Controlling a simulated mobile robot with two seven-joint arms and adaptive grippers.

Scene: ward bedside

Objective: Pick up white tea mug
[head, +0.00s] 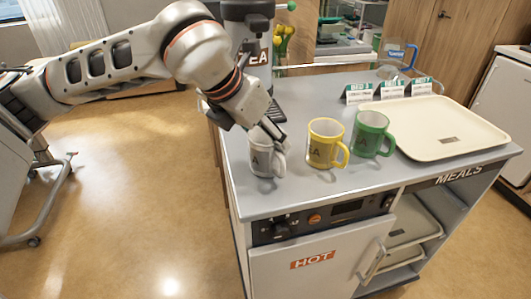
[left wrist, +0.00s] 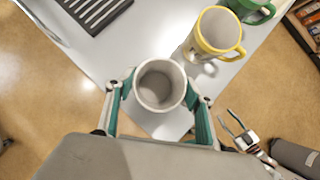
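The white tea mug (head: 261,160) stands upright on the grey cart top, near its left front edge, with its handle to the right in the head view. In the left wrist view I look down into the empty mug (left wrist: 158,86). My left gripper (head: 267,133) is lowered over it from above. Its teal-padded fingers (left wrist: 158,92) straddle the mug, one on each side and very close to the wall; whether they touch it is unclear. My right gripper (left wrist: 234,122) shows small at the lower right of the left wrist view, open and empty, away from the cart top.
A yellow mug (head: 325,145) stands close right of the white mug, with a green mug (head: 371,134) beyond it. A cream tray (head: 450,127) lies at the right, behind it small label cards (head: 391,89). A black slotted grille (left wrist: 93,10) lies behind the white mug.

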